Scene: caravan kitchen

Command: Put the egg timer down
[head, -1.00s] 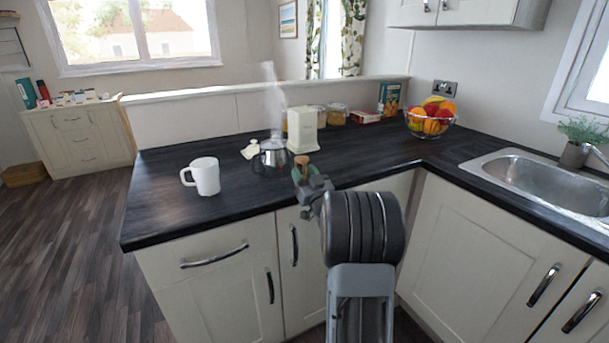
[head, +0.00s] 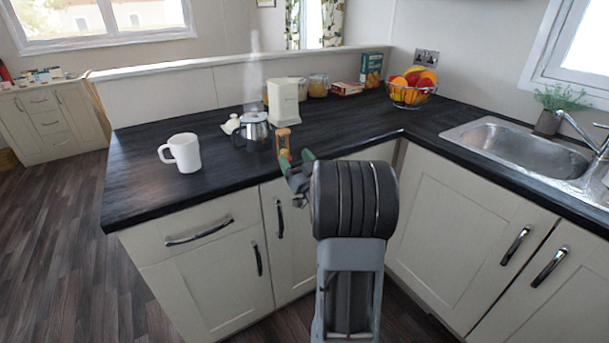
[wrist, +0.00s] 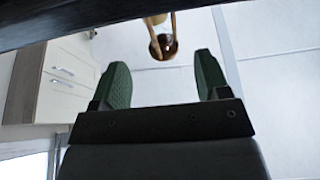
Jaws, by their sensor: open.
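The egg timer (head: 283,138) is a small wooden-framed timer at the front edge of the dark worktop (head: 225,165), just in front of the steel pot. It appears to stand upright there. In the wrist view the egg timer (wrist: 163,48) shows its wooden posts and dark round end beyond the fingertips, with a gap between. My gripper (head: 298,163), with green finger pads, is open and empty, just in front of the timer. In the wrist view my gripper (wrist: 161,75) has its two fingers wide apart. The timer's base contact is partly hidden by a finger.
A steel pot (head: 254,134) and a cream canister (head: 285,104) stand close behind the timer. A white mug (head: 184,152) is to the left. A fruit bowl (head: 411,92) and sink (head: 515,148) are to the right. The worktop between mug and pot is clear.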

